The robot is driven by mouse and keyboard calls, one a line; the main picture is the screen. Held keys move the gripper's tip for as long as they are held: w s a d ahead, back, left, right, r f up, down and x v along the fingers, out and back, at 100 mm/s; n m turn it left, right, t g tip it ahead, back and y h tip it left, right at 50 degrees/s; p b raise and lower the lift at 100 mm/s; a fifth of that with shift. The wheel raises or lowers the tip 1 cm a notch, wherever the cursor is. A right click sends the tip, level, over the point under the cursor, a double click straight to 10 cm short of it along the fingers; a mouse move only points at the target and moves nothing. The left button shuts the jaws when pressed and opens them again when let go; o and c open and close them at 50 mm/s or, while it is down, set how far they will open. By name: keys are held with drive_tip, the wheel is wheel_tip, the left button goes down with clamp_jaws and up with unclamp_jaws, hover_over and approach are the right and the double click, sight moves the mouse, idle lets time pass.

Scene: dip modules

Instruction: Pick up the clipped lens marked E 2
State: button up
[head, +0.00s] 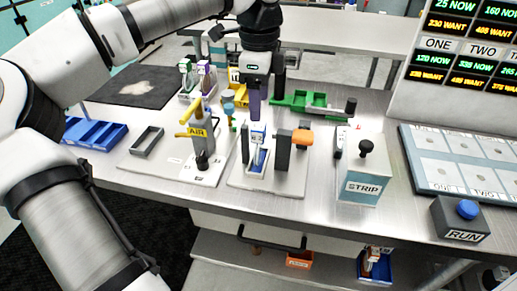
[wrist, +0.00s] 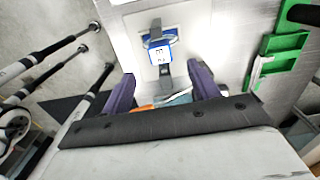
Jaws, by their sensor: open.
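The clipped lens (head: 258,138) has a white face with a small mark and blue parts. It stands upright in a fixture on a pale plate (head: 238,180), between dark posts. In the wrist view the lens (wrist: 160,51) shows a blue-edged white label whose mark looks like E 2. My gripper (head: 254,112) points down just above the lens in the head view. In the wrist view my gripper (wrist: 163,84) has its two purple fingers apart, with the lens label ahead of the gap, not between the tips. Nothing is held. The lower part of the lens is partly hidden.
A dark post (head: 283,150) and an orange-topped clamp (head: 302,139) stand close right of the lens. The yellow AIR fixture (head: 197,132) is at left, the STRIP box (head: 364,180) at right. Green trays (head: 300,101) lie behind.

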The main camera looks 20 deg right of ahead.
sight(259, 126)
wheel_tip(259, 126, down, 9)
drive_tip(key=shift+r+p, duration=0.1)
drive_tip(key=shift+p, duration=1.15)
drive_tip(key=shift+c, duration=0.2)
clamp_jaws()
